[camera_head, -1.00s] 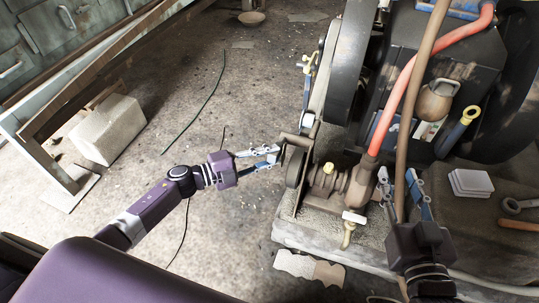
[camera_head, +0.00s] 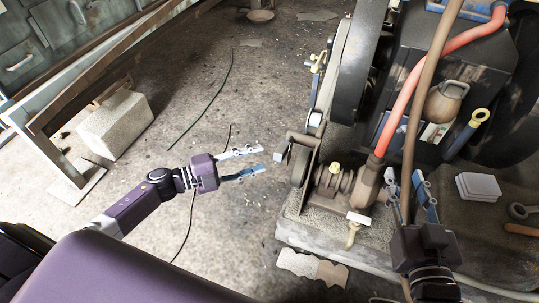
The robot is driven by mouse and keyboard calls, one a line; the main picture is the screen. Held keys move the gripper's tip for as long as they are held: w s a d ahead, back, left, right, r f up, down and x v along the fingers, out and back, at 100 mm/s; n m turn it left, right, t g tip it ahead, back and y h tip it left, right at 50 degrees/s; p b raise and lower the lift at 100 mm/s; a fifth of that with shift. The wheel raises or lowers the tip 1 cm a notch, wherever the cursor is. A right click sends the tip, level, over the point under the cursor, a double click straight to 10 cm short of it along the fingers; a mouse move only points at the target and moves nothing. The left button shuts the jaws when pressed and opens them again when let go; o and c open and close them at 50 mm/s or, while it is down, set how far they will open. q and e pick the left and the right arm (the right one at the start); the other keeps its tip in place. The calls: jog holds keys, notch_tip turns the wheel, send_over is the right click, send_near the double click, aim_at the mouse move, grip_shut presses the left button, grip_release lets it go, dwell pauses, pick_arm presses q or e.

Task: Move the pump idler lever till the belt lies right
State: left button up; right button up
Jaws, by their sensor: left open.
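The pump (camera_head: 332,180) sits at the near left corner of the engine's base, with a dark pulley (camera_head: 299,168) on its left side. A brown arm with a pale block end (camera_head: 280,153), which looks like the idler lever, sticks out left beside this pulley. A belt (camera_head: 327,88) runs down from the big wheel (camera_head: 357,65) towards the pump; its lower run is partly hidden, and I cannot tell how it lies on the pulley. My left gripper (camera_head: 262,160) is open and empty, left of the pale block and apart from it. My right gripper (camera_head: 404,173) has its fingers apart, right of the pump.
A brown hose (camera_head: 417,100) crosses the view by my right gripper. A red hose (camera_head: 404,95) runs down to the pump. A yellow-topped lever (camera_head: 318,62) stands by the belt. Pale pads (camera_head: 478,186) lie at right. The floor (camera_head: 225,235) around my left gripper is mostly clear.

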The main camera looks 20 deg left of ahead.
pick_arm(q)
jog(key=v, duration=0.5)
jog(key=shift+a, duration=0.1)
dwell(0.3)
